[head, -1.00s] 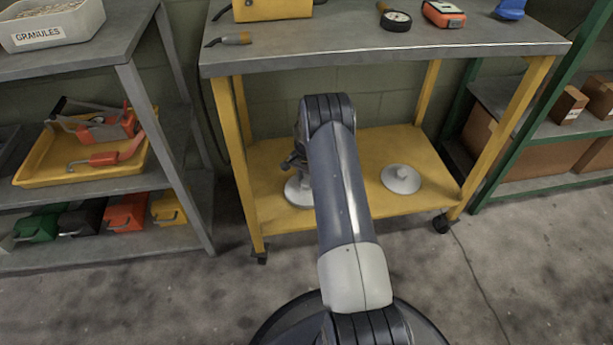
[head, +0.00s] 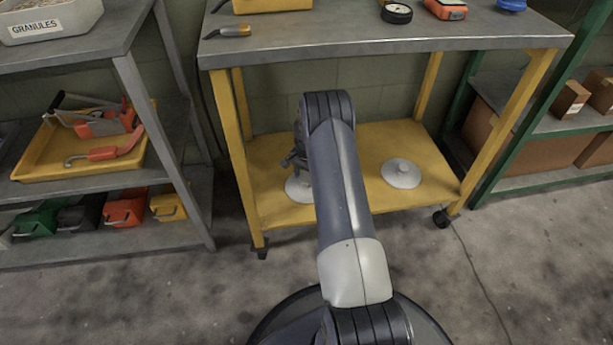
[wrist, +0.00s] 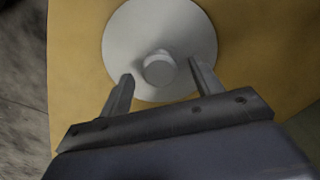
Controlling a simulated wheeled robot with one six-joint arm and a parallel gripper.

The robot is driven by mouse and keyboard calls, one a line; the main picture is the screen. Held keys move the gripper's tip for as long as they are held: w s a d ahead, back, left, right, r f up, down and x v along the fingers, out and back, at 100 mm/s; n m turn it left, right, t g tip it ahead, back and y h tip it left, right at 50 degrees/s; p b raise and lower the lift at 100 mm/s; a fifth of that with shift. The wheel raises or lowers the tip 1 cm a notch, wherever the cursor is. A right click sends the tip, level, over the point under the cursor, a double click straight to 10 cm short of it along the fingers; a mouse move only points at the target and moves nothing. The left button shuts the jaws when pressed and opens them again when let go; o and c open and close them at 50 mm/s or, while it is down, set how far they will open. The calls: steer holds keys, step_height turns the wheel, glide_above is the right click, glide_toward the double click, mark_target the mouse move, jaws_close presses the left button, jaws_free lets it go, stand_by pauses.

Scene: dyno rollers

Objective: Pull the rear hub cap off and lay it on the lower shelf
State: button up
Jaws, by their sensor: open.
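A pale grey hub cap (head: 299,187) with a central knob lies on the yellow lower shelf (head: 345,209), partly hidden behind my arm in the head view. It also shows in the wrist view (wrist: 125,40). My gripper (wrist: 162,82) is open over this cap, with a finger on each side of the knob and a gap to it. The gripper is partly hidden by my arm in the head view (head: 296,165). A second similar cap (head: 401,174) lies flat on the right part of the same shelf.
The grey tabletop (head: 380,42) of the cart hangs above the lower shelf. A left rack (head: 150,125) holds a yellow tray of tools and several coloured bins. A green-framed shelf (head: 515,150) with cardboard boxes stands at right. The shelf between the two caps is bare apart from my arm.

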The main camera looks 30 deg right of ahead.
step_height(320, 180, up, 11)
steer(key=p, duration=0.3)
steer(key=shift+f+p, duration=0.15)
steer(key=shift+p, duration=0.2)
step_height(320, 180, down, 11)
steer(key=b, duration=0.3)
steer(key=shift+r+b, duration=0.2)
steer(key=shift+b, duration=0.15)
step_height(320, 180, up, 4)
steer(key=shift+r+p, duration=0.25)
steer(key=shift+p, duration=0.95)
steer(key=shift+r, duration=0.15)
